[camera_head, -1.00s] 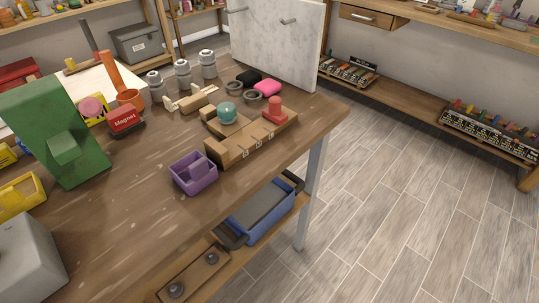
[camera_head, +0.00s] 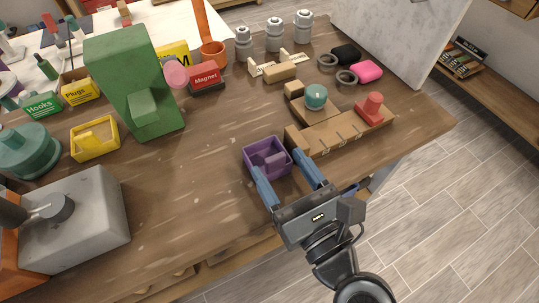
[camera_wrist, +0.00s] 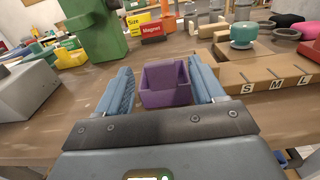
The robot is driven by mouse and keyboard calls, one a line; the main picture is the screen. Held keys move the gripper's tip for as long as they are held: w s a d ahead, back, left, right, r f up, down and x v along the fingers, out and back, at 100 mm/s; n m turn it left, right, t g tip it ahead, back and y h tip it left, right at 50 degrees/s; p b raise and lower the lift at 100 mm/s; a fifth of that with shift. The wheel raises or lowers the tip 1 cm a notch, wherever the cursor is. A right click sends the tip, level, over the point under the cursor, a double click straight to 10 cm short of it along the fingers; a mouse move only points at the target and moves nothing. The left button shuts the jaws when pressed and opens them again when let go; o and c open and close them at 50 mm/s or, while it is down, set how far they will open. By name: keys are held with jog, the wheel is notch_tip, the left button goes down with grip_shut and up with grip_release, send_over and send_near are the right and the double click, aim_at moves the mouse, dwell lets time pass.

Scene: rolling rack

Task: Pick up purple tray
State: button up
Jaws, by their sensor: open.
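The purple tray (camera_head: 267,156) is a small open box on the wooden workbench, left of the wooden size block. My gripper (camera_head: 285,166) is open, with its two blue fingers pointing at the tray from the bench's front side. In the head view the left fingertip overlaps the tray's near left side, and the right fingertip is just right of the tray. In the wrist view the purple tray (camera_wrist: 167,84) shows between the fingers of my gripper (camera_wrist: 161,82), ahead of the palm. Whether either finger touches it I cannot tell.
A wooden block marked with sizes (camera_head: 345,131) stands close to the tray's right, with a teal knob (camera_head: 316,97) and red piece (camera_head: 374,108) behind. A green stand (camera_head: 135,85), yellow tray (camera_head: 95,140) and grey box (camera_head: 75,222) are left. Bare bench lies left of the purple tray.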

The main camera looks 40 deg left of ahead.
aim_at(277, 164)
jog(key=x, duration=0.4)
jog(key=shift+a+f, duration=0.1)
jog(key=shift+f, duration=0.15)
jog(key=c, duration=1.1)
